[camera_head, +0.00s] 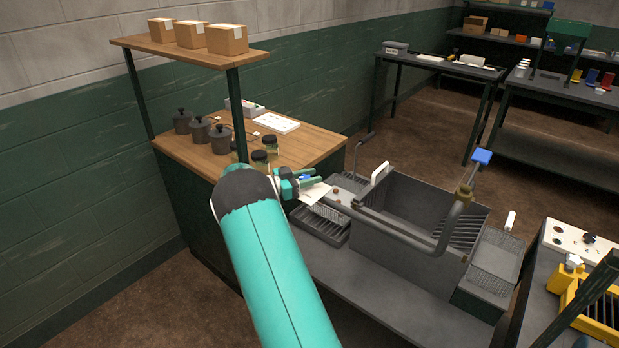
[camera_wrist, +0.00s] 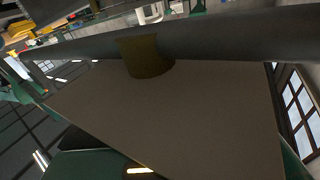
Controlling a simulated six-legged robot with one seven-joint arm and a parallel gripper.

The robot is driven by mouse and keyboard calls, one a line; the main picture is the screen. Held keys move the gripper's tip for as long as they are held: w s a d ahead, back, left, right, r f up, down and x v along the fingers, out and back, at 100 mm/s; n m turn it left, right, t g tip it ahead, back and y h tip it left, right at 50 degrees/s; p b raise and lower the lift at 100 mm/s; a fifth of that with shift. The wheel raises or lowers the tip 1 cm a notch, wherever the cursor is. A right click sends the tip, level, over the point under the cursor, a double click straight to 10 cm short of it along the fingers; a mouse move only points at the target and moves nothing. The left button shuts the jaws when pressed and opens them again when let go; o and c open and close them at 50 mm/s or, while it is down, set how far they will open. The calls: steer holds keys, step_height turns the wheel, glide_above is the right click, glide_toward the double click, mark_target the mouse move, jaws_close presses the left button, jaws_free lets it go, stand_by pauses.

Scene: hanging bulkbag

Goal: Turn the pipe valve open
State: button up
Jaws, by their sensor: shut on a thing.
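The pipe valve has a blue handle (camera_head: 481,157) on a thin stem above a brass fitting (camera_head: 463,196). It sits at the right end of the dark bent pipe (camera_head: 395,232) over the sink-like metal unit. My gripper (camera_head: 308,178) is well to the left of the valve, by the wooden counter's corner, and is apart from it. It appears shut on a white card (camera_head: 313,194), though the fingertips are small and partly hidden. In the wrist view a broad flat panel (camera_wrist: 180,110), probably this card, fills the middle. A dark bar (camera_wrist: 230,38) with a brownish collar (camera_wrist: 146,57) crosses above it.
The metal unit has a deep basin (camera_head: 410,255) and perforated trays (camera_head: 497,255). Jars (camera_head: 270,145) and dark pots (camera_head: 220,138) stand on the counter (camera_head: 320,140). A yellow crate (camera_head: 600,318) is at right. Open floor (camera_head: 430,125) lies behind the unit.

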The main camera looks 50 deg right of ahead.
steer(key=shift+r, duration=0.1)
steer(key=o, duration=1)
steer(key=v, duration=1.3)
steer(key=shift+w+a, duration=0.15)
steer(key=shift+a, duration=0.15)
